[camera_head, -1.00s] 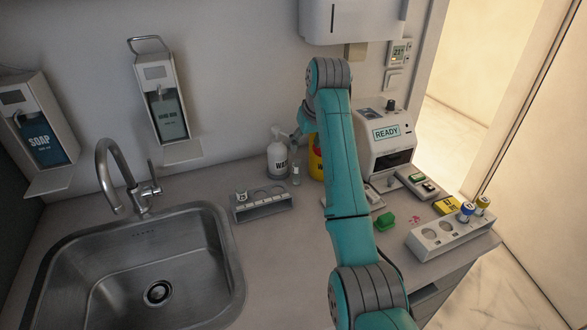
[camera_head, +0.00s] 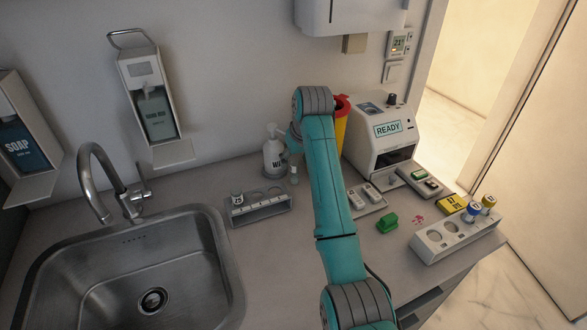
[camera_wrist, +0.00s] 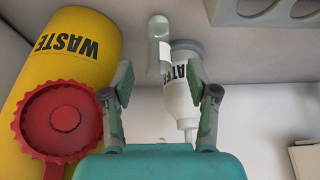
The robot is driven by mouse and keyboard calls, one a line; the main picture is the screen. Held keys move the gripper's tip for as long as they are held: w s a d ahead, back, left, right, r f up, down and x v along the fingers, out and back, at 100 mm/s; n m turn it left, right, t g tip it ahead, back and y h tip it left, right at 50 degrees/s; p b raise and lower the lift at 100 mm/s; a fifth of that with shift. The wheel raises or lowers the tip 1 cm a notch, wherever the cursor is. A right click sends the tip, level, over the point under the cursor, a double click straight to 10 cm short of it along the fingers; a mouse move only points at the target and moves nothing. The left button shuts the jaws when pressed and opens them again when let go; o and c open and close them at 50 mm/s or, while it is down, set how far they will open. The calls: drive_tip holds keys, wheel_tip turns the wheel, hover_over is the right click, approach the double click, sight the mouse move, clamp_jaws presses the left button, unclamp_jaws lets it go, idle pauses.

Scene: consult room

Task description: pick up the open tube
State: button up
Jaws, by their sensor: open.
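In the wrist view the tube (camera_wrist: 159,45) has a white label and sits in front of the bottle (camera_wrist: 182,95), beyond the fingertips. My gripper (camera_wrist: 160,78) is open and empty, its two fingers to either side of the line to the tube. In the head view the gripper is mostly hidden by my arm. I cannot tell whether the tube has a cap.
The yellow waste bin (camera_wrist: 85,45) with its red lid stands close to my left finger. A left rack (camera_head: 262,208) holds a tube. A right rack (camera_head: 455,238) holds blue- and yellow-capped tubes.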

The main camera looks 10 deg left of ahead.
drive_tip(key=shift+w+a+f, duration=0.1)
drive_tip(key=shift+w+f, duration=0.1)
drive_tip(key=shift+f, duration=0.3)
drive_tip(key=c, duration=1.1)
drive_tip(key=shift+o, duration=0.2)
drive_tip(key=shift+r, duration=0.1)
